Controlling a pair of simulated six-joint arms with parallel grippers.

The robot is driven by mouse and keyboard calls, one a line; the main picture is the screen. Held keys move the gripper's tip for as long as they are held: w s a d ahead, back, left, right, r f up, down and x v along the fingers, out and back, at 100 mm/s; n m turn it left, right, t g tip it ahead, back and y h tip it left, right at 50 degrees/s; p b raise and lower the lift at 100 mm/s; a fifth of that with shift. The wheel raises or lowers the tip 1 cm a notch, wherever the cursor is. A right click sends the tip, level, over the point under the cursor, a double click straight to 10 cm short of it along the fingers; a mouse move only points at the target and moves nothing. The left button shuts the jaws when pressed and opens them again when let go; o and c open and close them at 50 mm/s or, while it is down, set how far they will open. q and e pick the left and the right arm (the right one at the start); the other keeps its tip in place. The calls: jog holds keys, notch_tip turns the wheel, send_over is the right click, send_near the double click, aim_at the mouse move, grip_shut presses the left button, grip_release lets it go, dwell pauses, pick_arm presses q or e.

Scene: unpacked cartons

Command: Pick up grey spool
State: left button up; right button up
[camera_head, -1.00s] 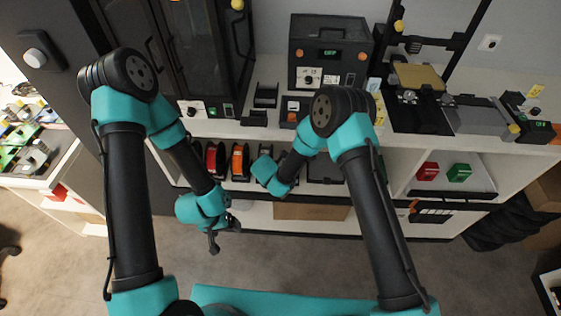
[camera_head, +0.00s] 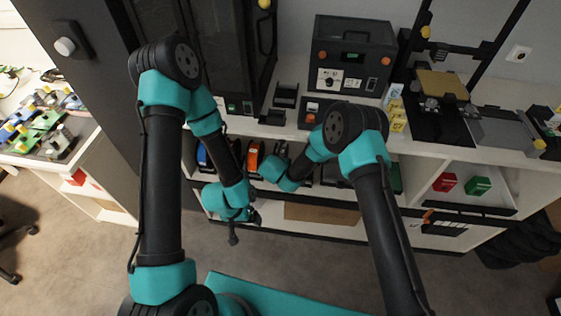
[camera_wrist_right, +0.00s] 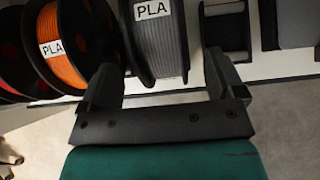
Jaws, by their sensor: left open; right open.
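The grey spool (camera_wrist_right: 160,42), with a white PLA label, stands on edge in the right wrist view. My right gripper (camera_wrist_right: 162,82) is open, its two fingers on either side of the spool's lower front edge. The spool is not held; I cannot tell whether a finger touches it. In the head view my right wrist covers the place where the grey spool stands. My left gripper (camera_head: 244,228) is open and empty, hanging in front of the lower shelf.
An orange spool (camera_wrist_right: 66,48) stands close left of the grey one, with a red spool beyond it. An empty black holder (camera_wrist_right: 226,28) is to the right. Above is a white counter with a black box-shaped machine (camera_head: 350,55). Red (camera_head: 445,182) and green boxes (camera_head: 477,185) sit further right.

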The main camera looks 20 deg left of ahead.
jog(key=shift+w, duration=0.15)
jog(key=shift+x, duration=2.85)
jog(key=c, duration=1.3)
